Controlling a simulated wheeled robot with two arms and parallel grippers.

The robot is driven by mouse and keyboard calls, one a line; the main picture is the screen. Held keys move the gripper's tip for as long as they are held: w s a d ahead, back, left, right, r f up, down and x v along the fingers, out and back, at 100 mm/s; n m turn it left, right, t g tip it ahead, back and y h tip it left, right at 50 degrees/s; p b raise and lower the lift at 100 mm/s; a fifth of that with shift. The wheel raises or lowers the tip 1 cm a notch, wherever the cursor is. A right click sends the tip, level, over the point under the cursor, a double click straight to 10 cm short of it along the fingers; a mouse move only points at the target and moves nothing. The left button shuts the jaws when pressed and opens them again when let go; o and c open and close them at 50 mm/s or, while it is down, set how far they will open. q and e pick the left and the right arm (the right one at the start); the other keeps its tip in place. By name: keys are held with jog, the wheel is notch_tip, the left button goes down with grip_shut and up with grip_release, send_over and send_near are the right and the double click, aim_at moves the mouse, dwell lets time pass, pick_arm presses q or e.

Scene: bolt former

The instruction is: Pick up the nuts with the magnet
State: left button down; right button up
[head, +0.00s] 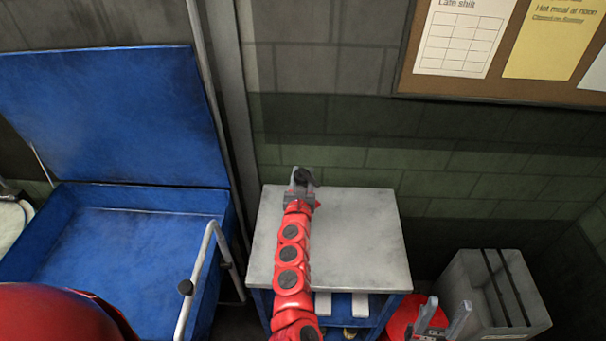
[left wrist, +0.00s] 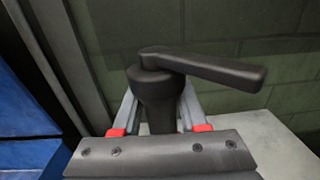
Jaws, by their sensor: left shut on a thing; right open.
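My left gripper (head: 301,186) is at the far edge of the grey tabletop, over its back left part. It is shut on a dark grey tool, probably the magnet (left wrist: 152,88), with a thick round body and a lever on top pointing right. The tool's lower end is hidden behind the gripper, and I cannot tell whether it touches the tabletop. My right gripper (head: 444,314) is open and empty at the lower right, beside the grey bin. No nuts can be clearly made out in either view.
The grey tabletop (head: 362,235) is bare around my arm. A blue tub (head: 221,204) with its lid (head: 110,115) raised and a metal rail (head: 200,262) stand to the left. A grey bin (head: 461,282) with dark bars stands at right. A wall is behind.

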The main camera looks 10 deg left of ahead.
pick_arm(q)
jog(key=shift+f+b, duration=2.6)
jog(key=shift+f, duration=0.4)
jog(key=shift+r, duration=0.1)
